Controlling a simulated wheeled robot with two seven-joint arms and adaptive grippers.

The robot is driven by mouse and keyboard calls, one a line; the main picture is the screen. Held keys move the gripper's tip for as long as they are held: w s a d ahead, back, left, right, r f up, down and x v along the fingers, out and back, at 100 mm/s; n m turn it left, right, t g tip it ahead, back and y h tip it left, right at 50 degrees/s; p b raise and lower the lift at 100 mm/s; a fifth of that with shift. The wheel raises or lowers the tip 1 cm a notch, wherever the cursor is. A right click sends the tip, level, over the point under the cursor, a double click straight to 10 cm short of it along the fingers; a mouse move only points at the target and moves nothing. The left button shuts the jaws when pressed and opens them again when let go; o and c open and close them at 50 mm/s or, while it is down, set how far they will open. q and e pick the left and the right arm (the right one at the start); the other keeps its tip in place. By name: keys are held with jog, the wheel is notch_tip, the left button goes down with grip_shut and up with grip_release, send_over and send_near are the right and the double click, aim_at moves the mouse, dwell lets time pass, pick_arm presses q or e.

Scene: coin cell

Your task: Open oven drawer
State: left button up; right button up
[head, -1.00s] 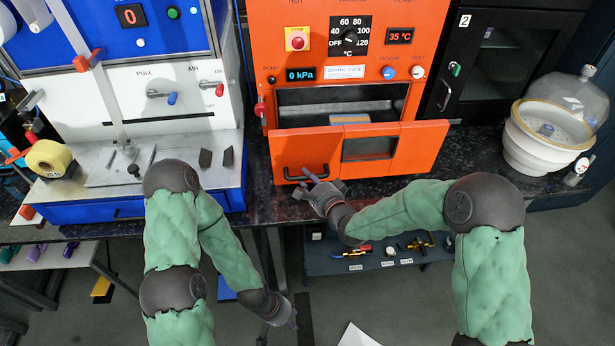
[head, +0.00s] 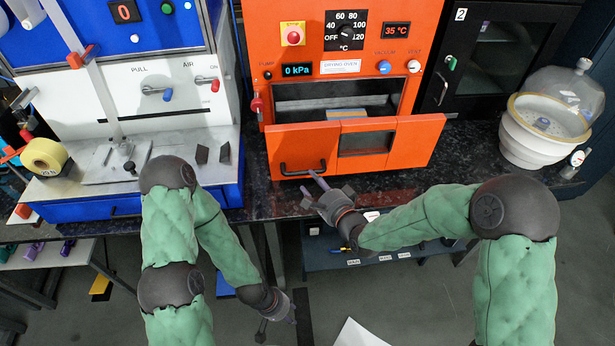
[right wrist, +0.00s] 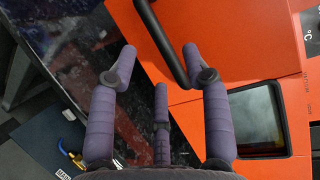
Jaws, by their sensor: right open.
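The orange drying oven (head: 345,60) stands at the back centre. Its orange front panel (head: 415,140), with a dark window, stands out below the open cavity, where a tray shows. A black bar handle (head: 303,171) is on the panel's left; it also shows in the right wrist view (right wrist: 160,35). My right gripper (head: 318,182) is open and empty just below the handle. In the right wrist view its fingers (right wrist: 160,62) are spread, and the handle's near end appears beside the right finger; contact is unclear. My left gripper (head: 280,318) hangs low, in front of the bench, with nothing visible in it.
A black cabinet (head: 490,60) and a white desiccator (head: 540,135) stand to the right. The dark bench edge (head: 400,185) runs below the panel. A low shelf (head: 345,258) is underneath.

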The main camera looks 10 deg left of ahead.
jog(key=v, duration=0.6)
jog(key=shift+d, duration=0.1)
dwell(0.4)
jog(key=s+d+f+n+g+h, duration=0.2)
jog(key=s+d+f+g, duration=0.15)
jog(key=f, duration=0.75)
jog(key=s+d+f+n+g+h, duration=0.2)
jog(key=s+d+f+g+h, duration=0.15)
jog(key=f, duration=0.65)
jog(key=s+d+f+n+g, duration=0.2)
jog(key=s+f, duration=0.3)
jog(key=s, duration=0.2)
jog(key=s+d+f+n+g, duration=0.1)
jog(key=s+f+n+g, duration=0.2)
jog(key=s+f, duration=0.2)
jog(key=s, duration=0.3)
jog(key=shift+d+f+g, duration=0.3)
jog(key=shift+d+f, duration=0.05)
jog(key=shift+d, duration=0.05)
